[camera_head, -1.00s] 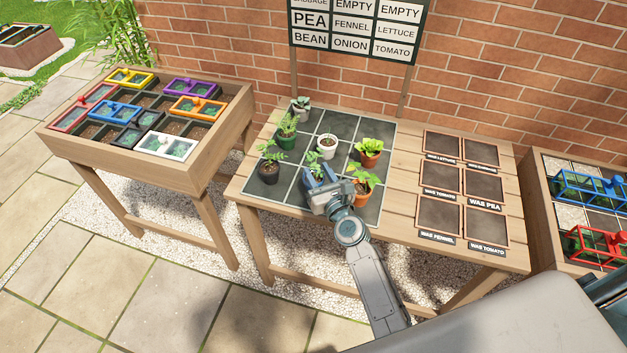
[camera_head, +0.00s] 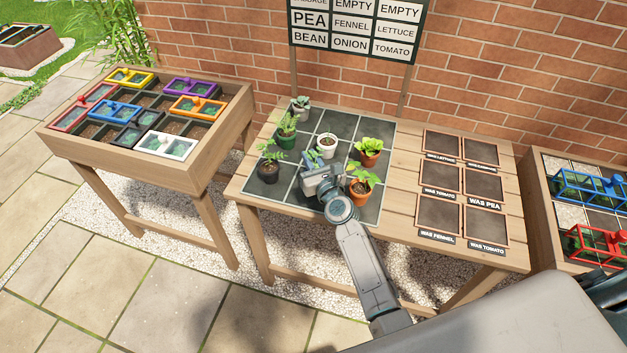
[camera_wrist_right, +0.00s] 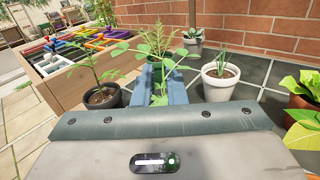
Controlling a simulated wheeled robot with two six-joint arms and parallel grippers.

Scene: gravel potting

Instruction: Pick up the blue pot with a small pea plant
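A small pea plant (camera_head: 313,157) with thin green leaves stands in the middle of the dark tiled mat (camera_head: 347,124). Its leaves also show in the right wrist view (camera_wrist_right: 157,48), straight ahead of my gripper. Blue surfaces (camera_wrist_right: 178,92) lie below these leaves, and the blue pot is mostly hidden behind my gripper. My right gripper (camera_head: 312,174) is low over the mat, right at the plant. Its fingertips are hidden or blend with the blue, so whether it grips the pot does not show. My left gripper is out of view.
Close around stand a black pot (camera_head: 268,177), a white pot (camera_head: 327,150), and a terracotta pot (camera_head: 360,193) beside my right wrist. A green pot (camera_head: 286,141) stands behind. Empty labelled trays (camera_head: 438,178) lie to the right. A planter box (camera_head: 180,172) stands left.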

